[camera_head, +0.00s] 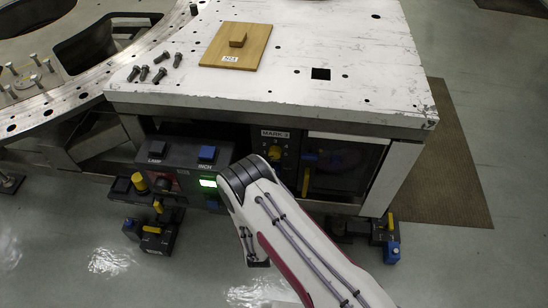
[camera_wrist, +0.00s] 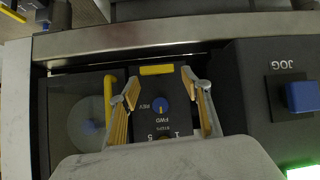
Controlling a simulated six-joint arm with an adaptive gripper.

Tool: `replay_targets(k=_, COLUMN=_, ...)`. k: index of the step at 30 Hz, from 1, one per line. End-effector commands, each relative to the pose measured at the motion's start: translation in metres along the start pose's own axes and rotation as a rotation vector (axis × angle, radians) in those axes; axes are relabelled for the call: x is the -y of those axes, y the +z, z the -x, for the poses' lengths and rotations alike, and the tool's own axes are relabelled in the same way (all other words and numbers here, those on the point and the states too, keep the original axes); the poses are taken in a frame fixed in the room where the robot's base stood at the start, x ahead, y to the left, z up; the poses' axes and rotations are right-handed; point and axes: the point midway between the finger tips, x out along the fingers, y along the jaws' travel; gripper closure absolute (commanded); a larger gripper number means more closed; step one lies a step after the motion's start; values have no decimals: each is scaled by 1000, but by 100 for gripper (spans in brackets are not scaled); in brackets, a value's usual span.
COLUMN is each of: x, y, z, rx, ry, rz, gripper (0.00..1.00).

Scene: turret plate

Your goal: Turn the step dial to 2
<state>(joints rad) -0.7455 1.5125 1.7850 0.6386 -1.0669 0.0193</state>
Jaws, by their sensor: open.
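In the wrist view a dark panel lies between my fingers, its lettering upside down. The step dial (camera_wrist: 163,138), beside the STEPS lettering and the marks 1 and 5, is mostly hidden behind my gripper's body, so its setting cannot be read. A blue FWD/REV selector (camera_wrist: 160,106) with a yellow pointer sits just beyond it, between the fingers. My gripper (camera_wrist: 160,87) is open and empty, with a finger on either side of the selector. Whether the fingers touch the panel cannot be told. In the head view my arm hides the gripper and the step dial.
A yellow handle (camera_wrist: 108,100) stands close beside one finger. A black box carries a blue JOG button (camera_wrist: 302,96). In the head view, a white-topped bench (camera_head: 330,60) overhangs the panels, with a yellow knob (camera_head: 275,153) under it and a control box (camera_head: 185,155) to the left.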

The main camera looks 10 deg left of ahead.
Motion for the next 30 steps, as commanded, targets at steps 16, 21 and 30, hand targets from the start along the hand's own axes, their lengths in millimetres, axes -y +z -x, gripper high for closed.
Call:
replay_targets(k=16, x=-19, y=-128, z=21, rx=-531, ry=93, rz=-61, gripper=52)
replay_targets(k=21, x=-21, y=-144, z=32, rx=-606, ry=101, rz=-60, gripper=52)
replay_targets(k=30, x=-21, y=-148, z=34, rx=-622, ry=100, rz=-60, gripper=52)
